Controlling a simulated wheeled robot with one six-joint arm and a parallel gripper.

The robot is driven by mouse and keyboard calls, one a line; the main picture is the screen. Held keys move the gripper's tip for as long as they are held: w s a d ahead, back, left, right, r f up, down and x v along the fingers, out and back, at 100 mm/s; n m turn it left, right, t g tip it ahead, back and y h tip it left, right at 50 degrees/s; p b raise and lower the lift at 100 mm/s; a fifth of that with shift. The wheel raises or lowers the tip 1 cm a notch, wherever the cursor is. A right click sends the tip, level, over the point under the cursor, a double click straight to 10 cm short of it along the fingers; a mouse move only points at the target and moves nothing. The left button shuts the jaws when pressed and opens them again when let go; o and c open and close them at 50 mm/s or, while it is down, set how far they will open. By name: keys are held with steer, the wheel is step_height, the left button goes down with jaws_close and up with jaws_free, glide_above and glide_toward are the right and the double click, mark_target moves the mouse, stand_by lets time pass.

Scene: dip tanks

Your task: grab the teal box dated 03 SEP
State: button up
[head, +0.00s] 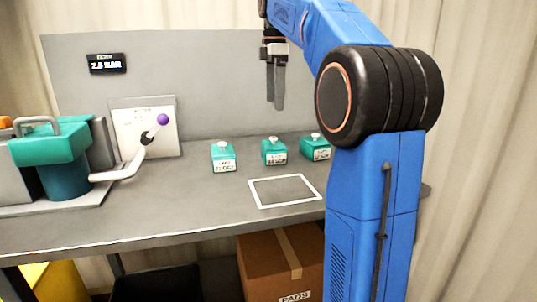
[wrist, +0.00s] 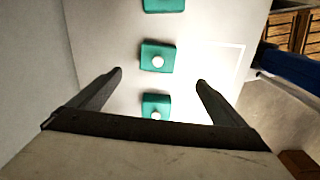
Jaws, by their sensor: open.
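Three teal boxes with white knobs and white labels stand in a row on the grey bench in the head view: a left box (head: 223,158), a middle box (head: 274,152) and a right box (head: 315,148). The left label seems to end in OCT and the middle one perhaps in SEP; the dates are too small to read surely. My gripper (head: 275,106) is open and empty, pointing down above the row. In the wrist view the middle box (wrist: 158,56) shows just beyond and between my fingertips (wrist: 159,77); another teal box (wrist: 157,103) lies between the fingers.
A white outlined square (head: 285,191) is marked on the bench in front of the boxes. To the left are a purple-knobbed lever (head: 162,119) and a teal-lidded tank (head: 48,146). A grey panel (head: 200,80) with a display stands behind. A cardboard box (head: 280,265) sits below the bench.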

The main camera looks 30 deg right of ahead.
mark_target(274, 141)
step_height(274, 141, down, 11)
steer(key=shift+f, duration=0.1)
steer(key=shift+w+f, duration=0.15)
steer(key=shift+f, duration=1.4)
steer(key=shift+w+f, duration=0.1)
steer(key=shift+f, duration=1.4)
steer(key=shift+c, duration=0.3)
steer(key=c, duration=1.1)
steer(key=shift+r, duration=0.15)
